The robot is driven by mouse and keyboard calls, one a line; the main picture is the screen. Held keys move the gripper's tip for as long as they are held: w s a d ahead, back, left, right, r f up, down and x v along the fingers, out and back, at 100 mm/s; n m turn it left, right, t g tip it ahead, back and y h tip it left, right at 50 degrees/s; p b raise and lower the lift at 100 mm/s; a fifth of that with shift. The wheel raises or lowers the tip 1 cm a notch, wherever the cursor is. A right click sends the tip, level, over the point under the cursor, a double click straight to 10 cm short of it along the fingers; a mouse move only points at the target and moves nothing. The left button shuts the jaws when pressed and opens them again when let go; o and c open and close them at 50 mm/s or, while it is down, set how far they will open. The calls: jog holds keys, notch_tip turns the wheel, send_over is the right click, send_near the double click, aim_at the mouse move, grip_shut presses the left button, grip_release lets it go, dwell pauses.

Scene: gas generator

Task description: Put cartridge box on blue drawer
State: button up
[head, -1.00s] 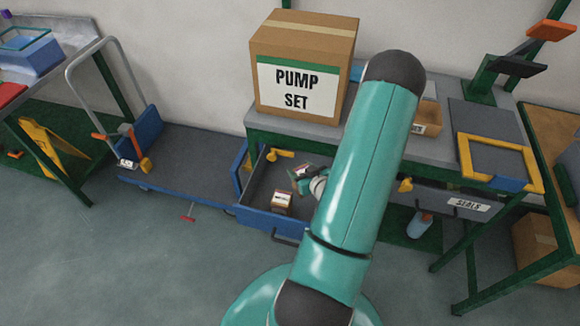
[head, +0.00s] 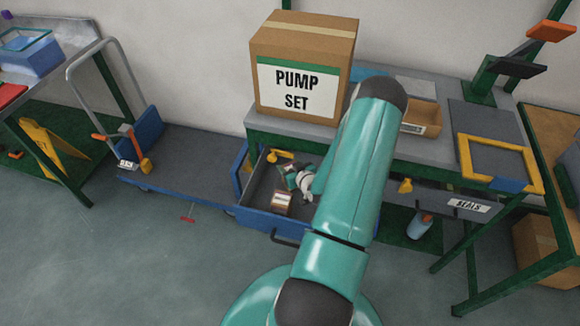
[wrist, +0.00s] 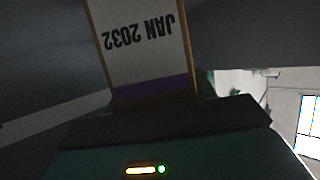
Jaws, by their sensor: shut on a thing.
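My gripper (head: 291,170) is low inside the open blue drawer (head: 268,222), partly hidden by my own arm. It is shut on a box (wrist: 145,50), which I take to be the cartridge box. In the wrist view this box has a white label reading JAN 2032, upside down, and a purple band nearest the gripper. In the head view the held part is too small to make out clearly. A small brown and white box (head: 283,203) sits in the drawer near its front, just below my gripper. I cannot tell whether they touch.
A large PUMP SET carton (head: 300,75) stands on the bench above the drawer. A yellow piece (head: 280,155) lies at the drawer's back. A blue flatbed cart (head: 180,170) stands to the left. A SEALS drawer (head: 465,205) and a yellow frame (head: 500,165) are to the right.

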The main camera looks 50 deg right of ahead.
jog(key=shift+f, duration=0.15)
jog(key=o, duration=1)
jog(key=shift+o, duration=0.2)
jog(key=shift+s+r, duration=0.1)
jog(key=shift+r, duration=0.15)
jog(key=v, duration=1.2)
jog(key=w+a+r+n+g, duration=0.2)
jog(key=w+r+n+g, duration=0.1)
jog(key=w+r, duration=0.7)
jog(key=w+a+r+g, duration=0.25)
jog(key=a+r, duration=0.55)
jog(key=r, duration=0.4)
jog(key=s+a+r+y, duration=0.2)
jog(key=s+a+r, duration=0.1)
jog(key=a+r, duration=0.85)
jog(key=s+a+r+y, duration=0.1)
jog(key=s+a+r, duration=0.1)
jog(key=s+a, duration=0.3)
jog(key=s+a+r+n+g+y, duration=0.1)
jog(key=s+a, duration=0.4)
jog(key=a, duration=0.5)
jog(key=shift+r+y, duration=0.5)
jog(key=shift+r, duration=0.1)
